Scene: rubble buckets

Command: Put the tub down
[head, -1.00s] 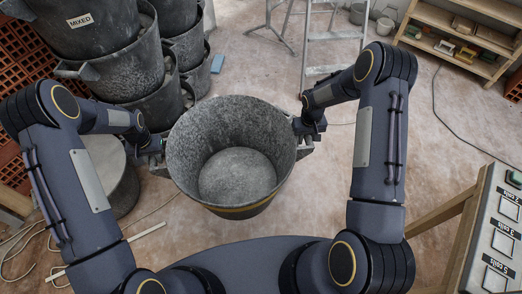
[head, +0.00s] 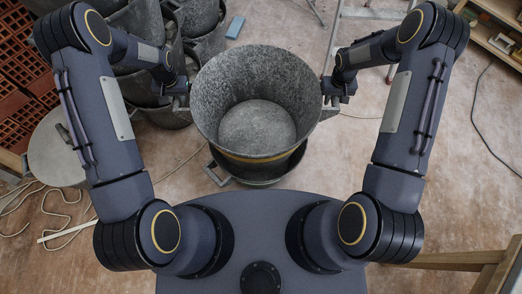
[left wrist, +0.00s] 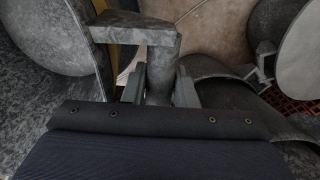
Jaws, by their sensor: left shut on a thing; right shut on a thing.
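The grey speckled tub (head: 215,105) with a yellow band hangs upright and empty between my two grippers in the head view. My left gripper (head: 182,92) is shut on its left handle. My right gripper (head: 336,92) is shut on its right handle. In the left wrist view, the left gripper's fingers (left wrist: 159,88) close around the grey handle (left wrist: 140,34) beside the tub wall. Directly below the held tub, the dark rim of another tub (head: 262,179) shows, with a handle at its left. I cannot tell whether the two touch.
Stacks of dark tubs (head: 130,80) stand close behind my left arm. A round grey lid or drum top (head: 58,150) and loose cable lie at the left. A ladder (head: 372,14) stands at the back, a wooden table corner (head: 490,262) at lower right. Right-hand floor is mostly clear.

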